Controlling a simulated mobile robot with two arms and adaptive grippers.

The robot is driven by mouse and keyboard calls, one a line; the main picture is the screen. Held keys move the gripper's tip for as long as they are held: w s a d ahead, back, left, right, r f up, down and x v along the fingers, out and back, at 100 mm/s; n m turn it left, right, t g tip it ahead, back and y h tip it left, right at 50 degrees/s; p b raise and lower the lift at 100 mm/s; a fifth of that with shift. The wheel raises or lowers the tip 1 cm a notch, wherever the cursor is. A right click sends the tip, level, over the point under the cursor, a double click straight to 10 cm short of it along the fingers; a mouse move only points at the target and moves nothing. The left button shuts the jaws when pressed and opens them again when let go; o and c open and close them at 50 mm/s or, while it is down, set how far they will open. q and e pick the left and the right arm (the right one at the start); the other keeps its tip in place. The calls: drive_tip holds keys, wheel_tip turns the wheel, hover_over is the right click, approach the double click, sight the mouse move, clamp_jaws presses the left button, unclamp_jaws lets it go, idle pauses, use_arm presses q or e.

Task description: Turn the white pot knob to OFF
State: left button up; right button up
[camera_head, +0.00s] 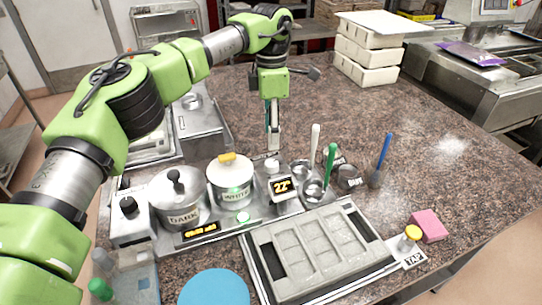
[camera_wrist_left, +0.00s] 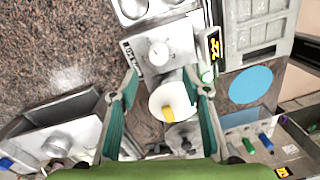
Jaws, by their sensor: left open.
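The white pot (camera_head: 230,185), with a yellow lid handle, stands on the steel warmer unit; it also shows in the left wrist view (camera_wrist_left: 166,101). A pale round knob (camera_wrist_left: 158,48) sits on a steel box with a small dark label beside that pot. It also shows in the head view (camera_head: 272,166), partly behind the 27° display. Its pointer setting is too small to read. My left gripper (camera_head: 273,146) points down above and behind the knob. In the left wrist view its fingers (camera_wrist_left: 160,76) are spread, with nothing between them. My right gripper is not in view.
The dark pot (camera_head: 178,206) stands left of the white pot, beside a box with a black knob (camera_head: 127,204). Brushes with white, green (camera_head: 331,157) and blue handles stand to the right. A mould (camera_head: 312,250) lies in front.

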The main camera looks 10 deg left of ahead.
sight(271, 162)
use_arm(q)
wheel_tip(271, 162, down, 8)
drive_tip(key=shift+p, duration=0.95)
drive_tip(key=shift+s+f, duration=0.1)
drive_tip(key=shift+f, duration=0.6)
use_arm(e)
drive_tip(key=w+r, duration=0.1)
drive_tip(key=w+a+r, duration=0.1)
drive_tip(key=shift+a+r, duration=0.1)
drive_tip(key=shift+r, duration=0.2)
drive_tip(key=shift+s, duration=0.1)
use_arm(q)
drive_tip(key=c, duration=1.1)
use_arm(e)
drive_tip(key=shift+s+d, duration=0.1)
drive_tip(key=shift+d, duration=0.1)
